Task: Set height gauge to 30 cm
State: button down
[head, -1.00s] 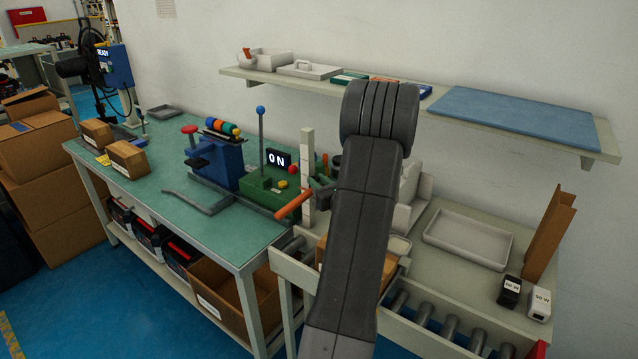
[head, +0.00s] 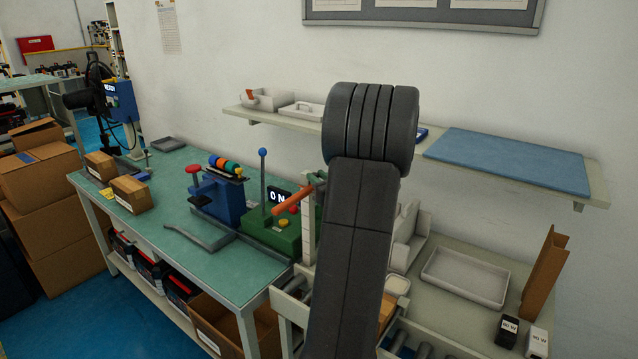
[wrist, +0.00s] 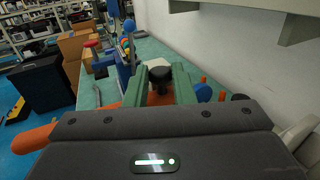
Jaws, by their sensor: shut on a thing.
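The height gauge (head: 309,245) is a pale upright column at the right end of the green bench, partly hidden behind my arm. Its scale cannot be read. An orange bar (head: 294,199) sticks out beside the column near its upper part; it also shows at the left of the wrist view (wrist: 36,136). In the wrist view my gripper (wrist: 164,76) has its two green fingers closed around a black knob (wrist: 160,74), with orange just below it. In the head view my gripper (head: 316,179) is mostly hidden by my arm.
A wall shelf (head: 592,196) runs behind and above. A pale tray (head: 466,277) and roller conveyor lie right. Cardboard boxes (head: 131,194) sit on the bench.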

jog(key=c, duration=1.2)
grip_release()
jog(key=shift+d, duration=0.1)
jog(key=b+v, duration=0.2)
jog(key=v, duration=1.1)
jog(key=shift+s+d+b, duration=0.2)
jog(key=shift+s+b, duration=0.1)
jog(key=shift+b, duration=0.1)
jog(key=p+x, duration=0.2)
jog(key=x, duration=1.1)
jog(key=shift+w+a+f, duration=0.25)
jog(key=shift+w+f, duration=0.05)
jog(key=shift+f, duration=0.1)
